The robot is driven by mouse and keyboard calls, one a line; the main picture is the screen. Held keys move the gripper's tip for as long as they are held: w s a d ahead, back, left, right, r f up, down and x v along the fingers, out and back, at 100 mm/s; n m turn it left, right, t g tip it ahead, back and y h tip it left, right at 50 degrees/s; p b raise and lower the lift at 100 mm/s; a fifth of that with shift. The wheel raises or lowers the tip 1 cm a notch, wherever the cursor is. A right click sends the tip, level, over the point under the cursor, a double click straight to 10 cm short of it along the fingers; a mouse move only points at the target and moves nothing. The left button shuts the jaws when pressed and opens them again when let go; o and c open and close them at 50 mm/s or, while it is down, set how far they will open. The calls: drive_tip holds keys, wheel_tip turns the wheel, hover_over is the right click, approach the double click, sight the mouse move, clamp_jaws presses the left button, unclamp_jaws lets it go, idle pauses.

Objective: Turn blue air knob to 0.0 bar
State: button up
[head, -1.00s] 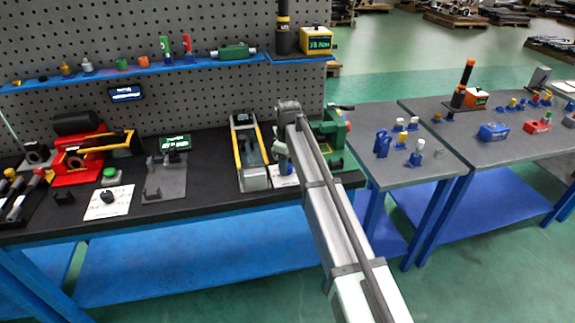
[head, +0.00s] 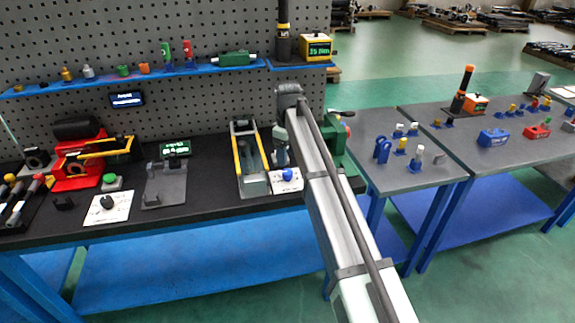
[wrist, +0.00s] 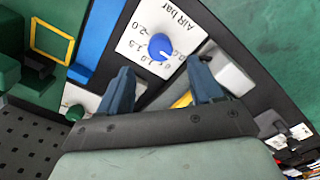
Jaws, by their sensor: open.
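Where the knob's pointer stands on the scale is too small to tell. In the head view the knob (head: 287,174) shows on its white plate (head: 284,187) at the front right of the black bench, left of my arm. My gripper (wrist: 160,68) is open and empty in the wrist view. Its two blue fingertips lie either side of the knob's column in the picture, apart from the knob.
A yellow-railed fixture (head: 249,160) stands just left of the dial plate. A green machine (head: 333,135) is behind and right of my arm. Grey tables (head: 400,177) with small parts stand right.

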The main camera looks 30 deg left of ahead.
sight(288, 172)
wheel_tip(288, 172, up, 7)
drive_tip(key=shift+f, duration=0.2)
idle(0.6)
